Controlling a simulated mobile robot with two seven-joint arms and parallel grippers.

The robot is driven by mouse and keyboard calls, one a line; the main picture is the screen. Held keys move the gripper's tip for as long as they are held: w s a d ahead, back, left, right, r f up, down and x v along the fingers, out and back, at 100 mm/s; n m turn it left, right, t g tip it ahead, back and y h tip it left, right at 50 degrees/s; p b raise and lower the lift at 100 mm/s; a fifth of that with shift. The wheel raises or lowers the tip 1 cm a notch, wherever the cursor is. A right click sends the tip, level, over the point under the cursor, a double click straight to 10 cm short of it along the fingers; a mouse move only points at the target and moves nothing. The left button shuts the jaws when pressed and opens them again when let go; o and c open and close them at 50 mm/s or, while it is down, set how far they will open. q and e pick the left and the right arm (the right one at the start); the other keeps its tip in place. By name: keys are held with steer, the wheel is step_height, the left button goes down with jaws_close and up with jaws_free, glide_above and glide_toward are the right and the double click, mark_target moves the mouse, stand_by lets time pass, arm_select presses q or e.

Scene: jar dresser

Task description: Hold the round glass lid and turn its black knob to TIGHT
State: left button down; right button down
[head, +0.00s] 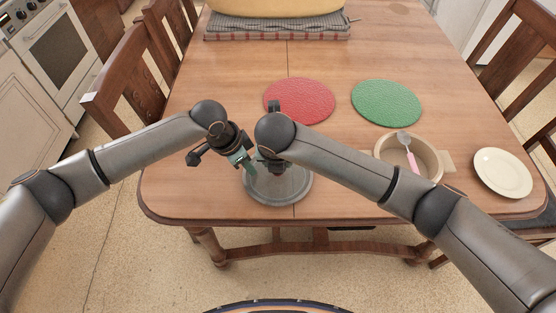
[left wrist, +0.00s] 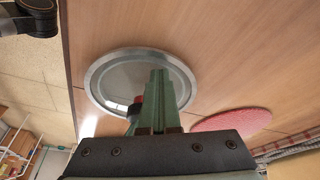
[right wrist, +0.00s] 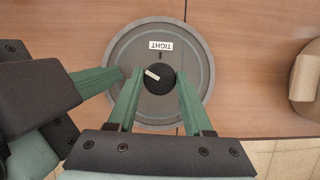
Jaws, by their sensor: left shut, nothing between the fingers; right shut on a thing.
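The round glass lid (head: 292,190) lies flat near the table's front edge, partly hidden by my right arm in the head view. In the right wrist view its grey rim (right wrist: 198,50) and a white TIGHT label (right wrist: 160,45) show. The black knob (right wrist: 158,84) is at the lid's middle; its white mark (right wrist: 152,75) slants up and left, not in line with the label. My right gripper (right wrist: 155,88) is shut on the knob. My left gripper (head: 246,161) is shut and empty, its fingertips over the lid's left side; whether they touch the glass I cannot tell.
A red mat (head: 300,98) and a green mat (head: 387,102) lie behind the lid. A beige pot (head: 432,163) with a pink-handled spoon (head: 410,155) stands to the right, beside a cream plate (head: 503,172). The table's left part is clear.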

steer(key=shift+s+a+f+m, duration=0.1)
steer(key=shift+a+m, duration=0.1)
steer(key=shift+m, duration=0.3)
steer(key=c, duration=0.6)
jaws_free()
steer(key=o, duration=0.3)
steer(key=shift+d, duration=0.1)
steer(key=v, duration=1.2)
steer(key=shift+a, duration=0.25)
